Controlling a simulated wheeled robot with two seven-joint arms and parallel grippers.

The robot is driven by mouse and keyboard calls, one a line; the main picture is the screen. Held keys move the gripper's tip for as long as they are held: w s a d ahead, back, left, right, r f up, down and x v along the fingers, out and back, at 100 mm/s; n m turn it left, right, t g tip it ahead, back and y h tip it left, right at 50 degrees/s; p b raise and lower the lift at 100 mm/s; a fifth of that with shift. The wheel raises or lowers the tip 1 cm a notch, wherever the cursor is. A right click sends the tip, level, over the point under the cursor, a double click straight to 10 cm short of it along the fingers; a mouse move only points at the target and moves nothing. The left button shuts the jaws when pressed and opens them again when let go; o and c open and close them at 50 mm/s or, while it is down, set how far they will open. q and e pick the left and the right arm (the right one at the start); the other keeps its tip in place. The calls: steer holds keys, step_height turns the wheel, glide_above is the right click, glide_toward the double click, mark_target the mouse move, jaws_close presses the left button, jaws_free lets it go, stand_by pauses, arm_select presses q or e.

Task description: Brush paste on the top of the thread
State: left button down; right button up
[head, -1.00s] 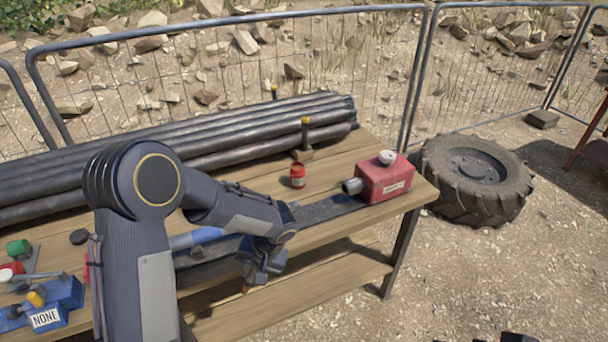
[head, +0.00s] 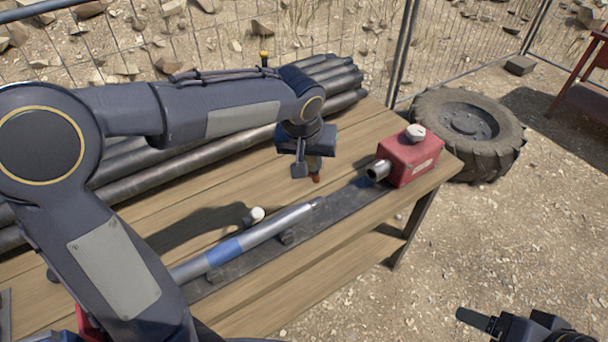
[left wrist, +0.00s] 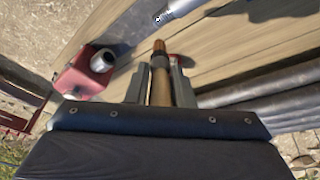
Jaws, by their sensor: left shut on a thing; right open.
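My left gripper (head: 305,165) is shut on a brush (left wrist: 160,85) over the bench. The brush's brown tip (head: 315,178) points down. A silver and blue rod (head: 260,234) lies on a dark rail. Its narrow threaded end (head: 318,202) is below the brush tip in the head view, apart from it. The rod's end also shows in the left wrist view (left wrist: 165,15). A red thing (left wrist: 173,57), perhaps the paste pot, shows partly behind the brush; in the head view the gripper hides that spot. My right gripper (head: 505,325) is open, low at the right, partly cut off.
A red box (head: 418,160) with a metal tube stands at the rail's right end. A white-topped piece (head: 257,213) sits beside the rod. Dark pipes (head: 200,160) lie along the bench's back. A tyre (head: 465,125) lies beyond the bench (head: 340,262).

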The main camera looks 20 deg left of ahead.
arm_select(q)
steer(key=shift+w+r, duration=0.1)
steer(key=shift+d+f+b, duration=0.15)
steer(key=shift+f+b, duration=2.1)
steer(key=shift+f, duration=0.65)
steer(key=shift+f+b, duration=0.85)
steer(key=shift+f, duration=0.15)
steer(key=shift+r, duration=0.1)
